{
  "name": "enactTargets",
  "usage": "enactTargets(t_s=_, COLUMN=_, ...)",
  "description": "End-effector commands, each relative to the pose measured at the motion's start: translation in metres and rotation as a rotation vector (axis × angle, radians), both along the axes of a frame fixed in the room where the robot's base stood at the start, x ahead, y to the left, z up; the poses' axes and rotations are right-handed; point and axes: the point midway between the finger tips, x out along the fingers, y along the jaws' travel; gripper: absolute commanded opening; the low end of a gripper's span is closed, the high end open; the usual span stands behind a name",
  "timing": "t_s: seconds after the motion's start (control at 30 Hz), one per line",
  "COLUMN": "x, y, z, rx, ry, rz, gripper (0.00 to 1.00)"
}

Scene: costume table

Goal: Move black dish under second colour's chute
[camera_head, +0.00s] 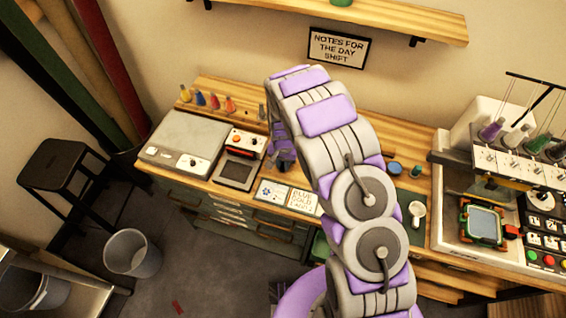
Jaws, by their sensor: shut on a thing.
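My gripper (284,161) hangs over the workbench, near the middle of the picture, pointing down. It is shut on a small dark thing, mostly hidden by the jaws and arm. I cannot make out for sure that this is the black dish, and no other black dish shows clearly. A row of small coloured pieces, perhaps the chutes, stands at the back left of the bench: yellow (185,94), blue (200,98), red (215,101) and orange-red (230,104). A card (302,200) at the front edge reads "BLUE GOLD" and a third line I cannot read clearly.
A grey machine (182,140) and a red-topped device with a dark panel (240,168) stand left of my gripper. A picture card (271,191) lies beside the lettered card. My arm hides the bench middle.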

Motion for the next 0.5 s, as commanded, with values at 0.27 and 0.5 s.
enactTargets(t_s=0.27, x=0.0000, y=-0.0001, z=-0.0032, rx=0.000, ry=0.000, rz=0.000, gripper=0.00)
enactTargets(t_s=0.5, x=0.0000, y=-0.0001, z=-0.0043, rx=0.000, ry=0.000, rz=0.000, gripper=0.28)
